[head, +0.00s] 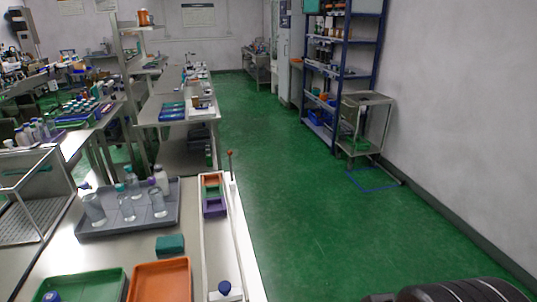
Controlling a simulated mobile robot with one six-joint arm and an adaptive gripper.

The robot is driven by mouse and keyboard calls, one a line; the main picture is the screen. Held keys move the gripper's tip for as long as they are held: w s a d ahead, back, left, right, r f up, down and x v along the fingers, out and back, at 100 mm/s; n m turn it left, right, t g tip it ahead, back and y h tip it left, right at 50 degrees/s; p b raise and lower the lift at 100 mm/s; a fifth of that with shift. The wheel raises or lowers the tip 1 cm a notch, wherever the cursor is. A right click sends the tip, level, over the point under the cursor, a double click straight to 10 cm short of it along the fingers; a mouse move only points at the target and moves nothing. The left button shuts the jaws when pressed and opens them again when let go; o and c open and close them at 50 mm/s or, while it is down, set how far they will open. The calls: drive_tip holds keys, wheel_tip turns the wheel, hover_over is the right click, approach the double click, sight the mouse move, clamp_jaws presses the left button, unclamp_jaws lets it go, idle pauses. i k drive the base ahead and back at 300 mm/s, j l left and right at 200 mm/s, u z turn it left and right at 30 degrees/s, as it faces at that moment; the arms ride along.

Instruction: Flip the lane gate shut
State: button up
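A long narrow white lane (215,241) runs along the right edge of the near bench. An orange frame-like piece (212,180) and a purple one (214,207) sit at its far end. A thin upright post with a small red-brown knob (230,153) stands beside that far end. I cannot tell for sure which part is the lane gate, or how it is set. A white item with a blue cap (225,288) is at the lane's near end. My gripper is not in view; a dark ribbed part at the bottom right looks like part of my arm.
A grey tray (128,228) holds several clear bottles. A teal block (170,244), an orange tray (160,280) and a green tray (85,286) lie nearer. Green floor right of the bench is clear up to the shelves (340,70) and cart (365,125).

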sight(229, 153)
drive_tip(key=i+l, duration=0.25)
drive_tip(key=i+l+u, duration=0.15)
drive_tip(key=l, duration=0.3)
drive_tip(key=i+l, duration=0.25)
drive_tip(key=i+l+u, duration=0.15)
drive_tip(key=l, duration=0.35)
drive_tip(key=i+l, duration=0.25)
drive_tip(key=i+j+u, duration=0.1)
drive_tip(key=i, duration=0.35)
drive_tip(key=i+j, duration=0.25)
drive_tip(key=i, duration=0.2)
drive_tip(key=i+j, duration=0.1)
drive_tip(key=j, duration=0.25)
drive_tip(key=i+j, duration=0.1)
drive_tip(key=j, duration=0.25)
drive_tip(key=u, duration=0.05)
